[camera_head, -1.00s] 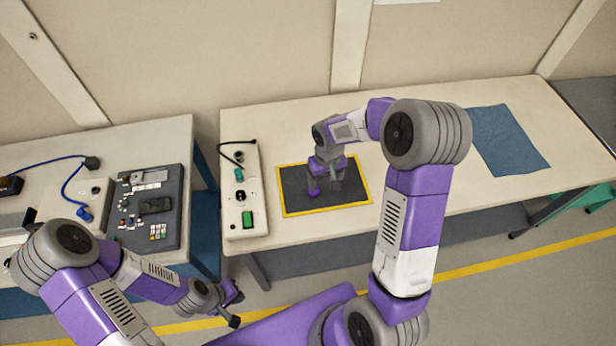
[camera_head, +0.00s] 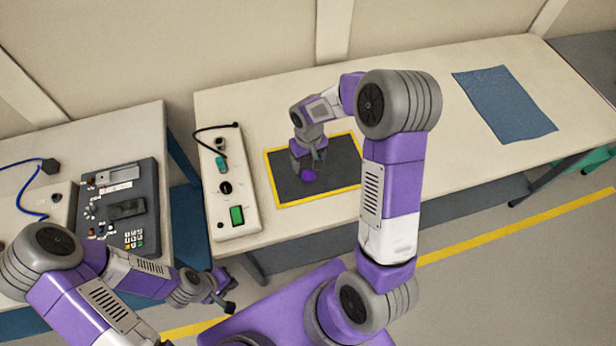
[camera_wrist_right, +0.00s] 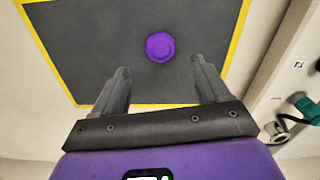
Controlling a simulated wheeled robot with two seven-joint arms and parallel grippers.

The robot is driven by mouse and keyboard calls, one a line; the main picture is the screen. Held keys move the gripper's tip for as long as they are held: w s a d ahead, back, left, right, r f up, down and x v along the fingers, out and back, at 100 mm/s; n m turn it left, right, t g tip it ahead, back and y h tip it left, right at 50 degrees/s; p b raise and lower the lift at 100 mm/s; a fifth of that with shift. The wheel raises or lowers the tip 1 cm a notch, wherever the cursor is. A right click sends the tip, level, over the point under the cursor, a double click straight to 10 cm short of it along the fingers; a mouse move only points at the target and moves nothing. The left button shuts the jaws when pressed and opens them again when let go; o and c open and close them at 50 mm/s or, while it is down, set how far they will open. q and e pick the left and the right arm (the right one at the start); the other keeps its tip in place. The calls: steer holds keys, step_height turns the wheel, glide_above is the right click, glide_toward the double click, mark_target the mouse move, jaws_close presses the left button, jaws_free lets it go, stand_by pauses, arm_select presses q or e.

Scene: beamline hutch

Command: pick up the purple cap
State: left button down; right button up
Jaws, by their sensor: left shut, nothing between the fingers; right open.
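The purple cap (camera_head: 308,175) lies on the dark mat with a yellow border (camera_head: 283,203). In the right wrist view the round cap (camera_wrist_right: 160,47) is on the mat (camera_wrist_right: 75,50), ahead of the fingertips and between their lines. My right gripper (camera_head: 309,165) is over the mat close to the cap; in the right wrist view its two fingers (camera_wrist_right: 162,75) are spread apart with nothing between them. My left gripper (camera_head: 226,294) is shut and empty, low at the left in front of the table edge.
A pale control box (camera_head: 226,190) with a green switch and a black cable stands left of the mat. A blue cloth (camera_head: 505,103) lies at the right of the table.

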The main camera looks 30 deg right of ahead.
mark_target(308, 174)
step_height(308, 174, down, 6)
steer(key=shift+r+b, duration=0.1)
steer(key=shift+b, duration=0.4)
steer(key=c, duration=1.1)
